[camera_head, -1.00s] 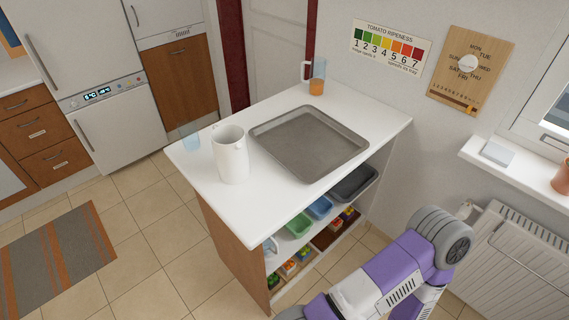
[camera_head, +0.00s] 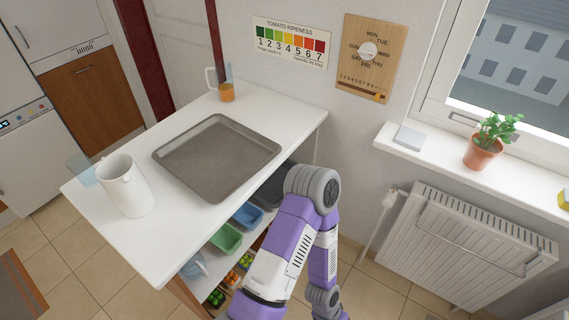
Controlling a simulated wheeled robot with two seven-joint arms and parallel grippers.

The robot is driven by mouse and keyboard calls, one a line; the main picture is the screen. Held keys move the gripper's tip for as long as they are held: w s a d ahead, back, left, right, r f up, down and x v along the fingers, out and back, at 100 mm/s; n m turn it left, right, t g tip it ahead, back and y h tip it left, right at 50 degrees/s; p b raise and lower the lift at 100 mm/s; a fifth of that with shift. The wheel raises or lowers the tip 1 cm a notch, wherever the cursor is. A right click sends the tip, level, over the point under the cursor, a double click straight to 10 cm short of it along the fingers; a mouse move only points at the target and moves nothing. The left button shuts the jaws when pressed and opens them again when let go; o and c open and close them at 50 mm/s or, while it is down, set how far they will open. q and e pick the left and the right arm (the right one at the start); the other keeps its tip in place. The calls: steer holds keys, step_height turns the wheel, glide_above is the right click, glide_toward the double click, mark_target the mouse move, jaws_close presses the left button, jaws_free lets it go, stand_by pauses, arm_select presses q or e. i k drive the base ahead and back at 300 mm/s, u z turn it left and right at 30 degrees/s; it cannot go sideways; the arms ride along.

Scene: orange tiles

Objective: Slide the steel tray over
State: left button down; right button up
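The steel tray (camera_head: 217,158) is a grey, shallow, rectangular tray. It lies flat and empty on the white worktop (camera_head: 145,238) of the island, towards the middle and right edge. One purple and white arm of mine rises from the bottom of the picture, its grey joint near the worktop's right edge, in front of the shelves. No gripper fingers show in this view, and nothing of mine visibly touches the tray.
A white pitcher (camera_head: 126,186) and a clear glass (camera_head: 81,170) stand left of the tray. A jug with orange liquid (camera_head: 227,92) stands at the back corner. Shelves below hold a green bin (camera_head: 226,239) and a blue bin (camera_head: 248,215). A radiator (camera_head: 465,245) is at the right.

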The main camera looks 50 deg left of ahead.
mark_target(218, 155)
steer(key=i, duration=0.35)
steer(key=u, duration=0.95)
